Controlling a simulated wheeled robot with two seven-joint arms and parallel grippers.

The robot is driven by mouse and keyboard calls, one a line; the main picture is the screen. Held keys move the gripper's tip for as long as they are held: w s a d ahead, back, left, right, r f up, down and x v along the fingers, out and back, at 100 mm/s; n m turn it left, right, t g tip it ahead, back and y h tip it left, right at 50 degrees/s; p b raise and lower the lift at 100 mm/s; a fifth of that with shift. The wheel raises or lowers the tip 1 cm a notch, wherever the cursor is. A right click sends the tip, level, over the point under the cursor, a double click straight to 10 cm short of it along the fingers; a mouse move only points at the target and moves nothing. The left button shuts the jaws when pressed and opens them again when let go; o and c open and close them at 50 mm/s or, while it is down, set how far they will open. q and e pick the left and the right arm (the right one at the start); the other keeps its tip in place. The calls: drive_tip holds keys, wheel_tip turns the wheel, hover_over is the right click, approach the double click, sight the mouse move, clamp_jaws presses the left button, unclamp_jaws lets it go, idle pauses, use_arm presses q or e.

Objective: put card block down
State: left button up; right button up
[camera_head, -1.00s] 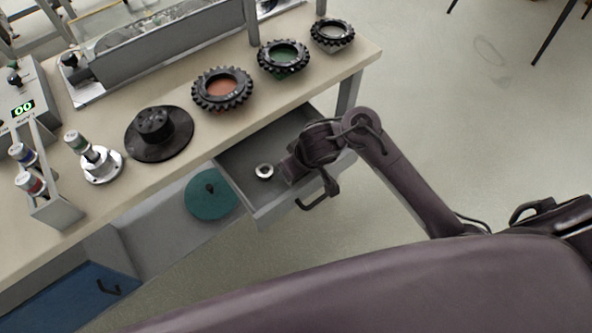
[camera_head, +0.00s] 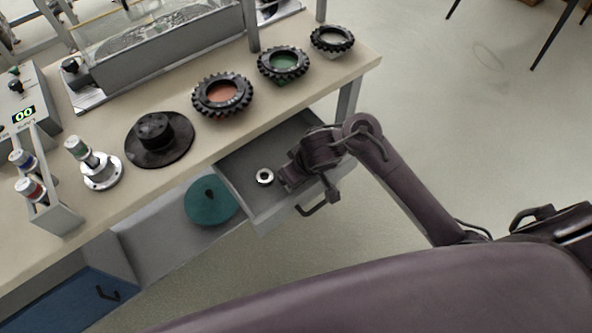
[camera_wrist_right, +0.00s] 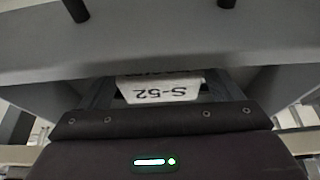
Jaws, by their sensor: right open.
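The card block (camera_wrist_right: 160,90) is a white block with "S-52" on it, upside down in the right wrist view. It sits between the fingers of my right gripper (camera_wrist_right: 160,95), which is open; whether a finger touches it I cannot tell. My left gripper is not in view.
Several toothed black rings, one (camera_head: 222,94) with an orange centre, stand on the bench (camera_head: 120,205).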

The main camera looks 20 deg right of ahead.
drive_tip(key=shift+p+v, duration=4.15)
drive_tip(key=shift+v, duration=1.65)
